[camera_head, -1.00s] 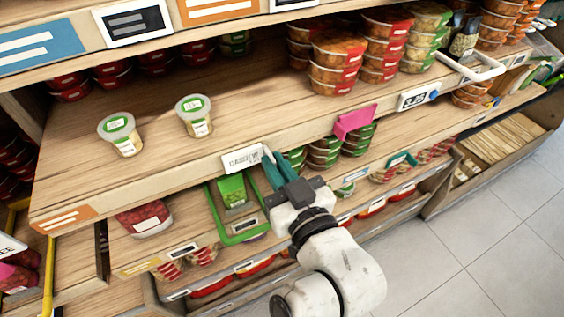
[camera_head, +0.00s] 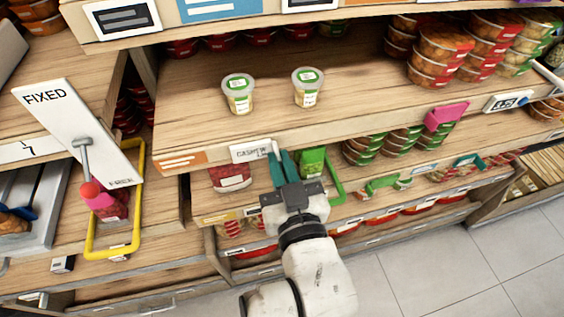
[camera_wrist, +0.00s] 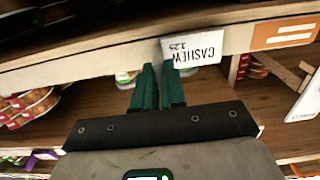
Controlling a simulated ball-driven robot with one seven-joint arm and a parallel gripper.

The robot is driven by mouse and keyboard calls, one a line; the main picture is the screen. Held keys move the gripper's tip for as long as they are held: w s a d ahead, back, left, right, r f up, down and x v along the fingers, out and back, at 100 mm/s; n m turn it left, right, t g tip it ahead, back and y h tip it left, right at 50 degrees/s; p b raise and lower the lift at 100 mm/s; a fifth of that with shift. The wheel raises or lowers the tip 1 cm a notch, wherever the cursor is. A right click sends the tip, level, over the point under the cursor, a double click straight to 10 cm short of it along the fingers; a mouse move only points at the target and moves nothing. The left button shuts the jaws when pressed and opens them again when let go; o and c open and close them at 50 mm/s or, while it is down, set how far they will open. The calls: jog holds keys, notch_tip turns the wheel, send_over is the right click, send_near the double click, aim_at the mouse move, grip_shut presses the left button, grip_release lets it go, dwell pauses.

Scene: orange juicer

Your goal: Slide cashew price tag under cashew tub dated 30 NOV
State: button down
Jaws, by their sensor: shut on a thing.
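The white cashew price tag (camera_head: 251,151) is at the shelf's front edge, just right of an orange label. My gripper (camera_head: 279,153), with green fingers, is shut on the tag's right end in the head view. In the wrist view the tag (camera_wrist: 192,48) appears upside down, reading CASHEW, at the fingertips of my gripper (camera_wrist: 160,70). Two clear tubs with green-and-white lids stand on the shelf above, a left tub (camera_head: 238,94) and a right tub (camera_head: 308,88). The tag is below the left tub. Their dates are too small to read.
The orange label (camera_head: 180,159) is left of the tag. A pink tag (camera_head: 445,116) and a price tag (camera_head: 507,102) are farther right along the edge. A FIXED sign (camera_head: 78,125) and yellow frame (camera_head: 115,200) stand at the left. Stacked tubs fill the shelf's right.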

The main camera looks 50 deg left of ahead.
jog(key=c, duration=1.2)
grip_release()
jog(key=b+v, duration=0.2)
jog(key=v, duration=0.8)
jog(key=shift+s+d+b, duration=0.15)
jog(key=shift+d+b, duration=0.2)
jog(key=shift+d, duration=0.05)
